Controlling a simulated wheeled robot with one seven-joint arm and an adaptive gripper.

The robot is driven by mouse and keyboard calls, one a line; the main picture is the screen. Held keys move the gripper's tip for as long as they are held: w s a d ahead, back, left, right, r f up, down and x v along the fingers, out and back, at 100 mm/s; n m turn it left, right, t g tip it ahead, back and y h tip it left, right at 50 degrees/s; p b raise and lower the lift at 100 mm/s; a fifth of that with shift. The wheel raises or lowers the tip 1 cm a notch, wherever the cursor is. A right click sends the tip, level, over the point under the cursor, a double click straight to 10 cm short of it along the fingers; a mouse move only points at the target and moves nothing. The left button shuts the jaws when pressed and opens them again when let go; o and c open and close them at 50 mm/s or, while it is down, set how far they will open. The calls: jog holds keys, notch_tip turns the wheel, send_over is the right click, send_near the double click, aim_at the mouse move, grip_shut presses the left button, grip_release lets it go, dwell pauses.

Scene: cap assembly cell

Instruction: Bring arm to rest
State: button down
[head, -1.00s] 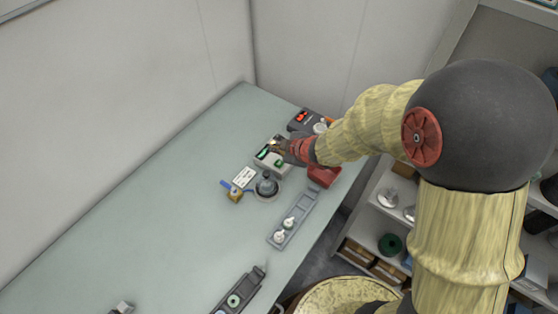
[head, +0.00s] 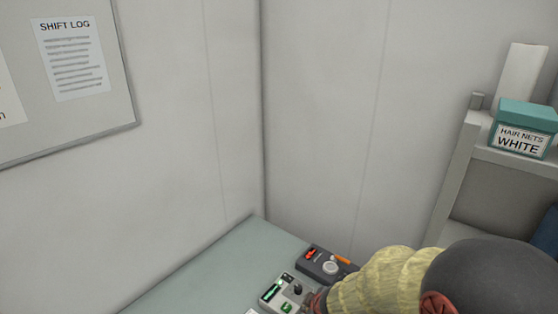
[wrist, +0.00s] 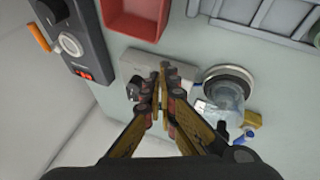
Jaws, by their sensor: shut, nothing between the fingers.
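My gripper (wrist: 160,88) is shut and empty in the wrist view, its fingertips together above a light grey box (wrist: 185,70). In the head view that box (head: 285,293) shows a green display, a green button and a black knob. The fingertips are not clear in the head view. Whether they touch the box cannot be told.
A dark control box (head: 322,264) with a red display, white dial and orange handle stands near the table's back corner. The wrist view shows a red bin (wrist: 133,28), a clear dome on a round base (wrist: 226,88) and a grey slotted tray (wrist: 262,14). Walls close the corner.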

jog(key=s+d+r+m+g+h, duration=0.3)
jog(key=s+d+r+m, duration=0.4)
jog(key=s+d+r, duration=0.3)
jog(key=s+r+m+t+y+b, duration=0.1)
jog(key=s+r+m, duration=0.4)
jog(key=s+r, duration=0.8)
jog(key=shift+s+a+r+t, duration=0.15)
jog(key=shift+s+r+t, duration=0.2)
jog(key=shift+r+t, duration=0.45)
jog(key=shift+m, duration=0.3)
dwell(0.4)
